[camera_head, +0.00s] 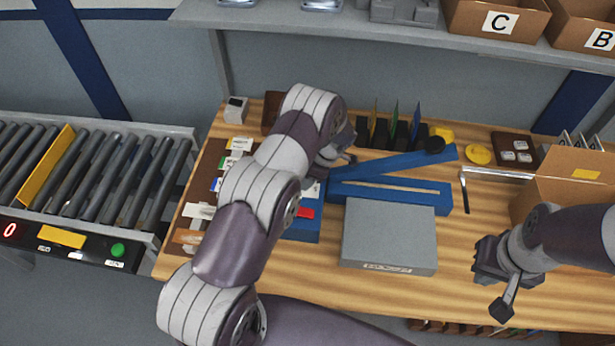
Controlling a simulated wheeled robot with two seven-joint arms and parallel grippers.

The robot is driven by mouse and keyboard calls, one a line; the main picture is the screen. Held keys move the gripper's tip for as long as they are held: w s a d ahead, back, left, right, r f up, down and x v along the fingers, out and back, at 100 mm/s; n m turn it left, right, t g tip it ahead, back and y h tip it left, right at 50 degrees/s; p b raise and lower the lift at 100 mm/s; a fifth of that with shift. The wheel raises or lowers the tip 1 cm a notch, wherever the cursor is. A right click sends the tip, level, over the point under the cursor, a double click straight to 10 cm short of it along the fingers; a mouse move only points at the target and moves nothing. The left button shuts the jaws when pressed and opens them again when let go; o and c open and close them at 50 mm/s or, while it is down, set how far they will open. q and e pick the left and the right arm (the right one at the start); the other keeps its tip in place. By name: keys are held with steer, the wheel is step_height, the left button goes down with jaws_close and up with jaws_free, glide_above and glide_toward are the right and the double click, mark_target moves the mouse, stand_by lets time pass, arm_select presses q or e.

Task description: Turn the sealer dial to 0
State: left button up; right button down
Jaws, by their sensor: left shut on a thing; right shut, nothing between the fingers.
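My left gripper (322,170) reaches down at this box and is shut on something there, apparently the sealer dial. The dial and its pointer are hidden by the gripper and arm, so its setting cannot be read. My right gripper (488,272) is shut and empty over the right side of the bench.
A grey box (388,236) sits in front of the sealer. A yellow disc (478,154), a dark tray (515,150) and a cardboard box (570,172) stand to the right. Upright coloured dividers (392,125) stand behind.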

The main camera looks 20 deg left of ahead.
arm_select(q)
steer(key=o, duration=1)
steer(key=shift+a, duration=0.1)
steer(key=shift+w+d+r, duration=0.1)
steer(key=shift+d+r, duration=0.1)
steer(key=shift+r, duration=0.1)
steer(key=b+v, duration=0.4)
steer(key=v, duration=0.8)
steer(key=shift+a, duration=0.1)
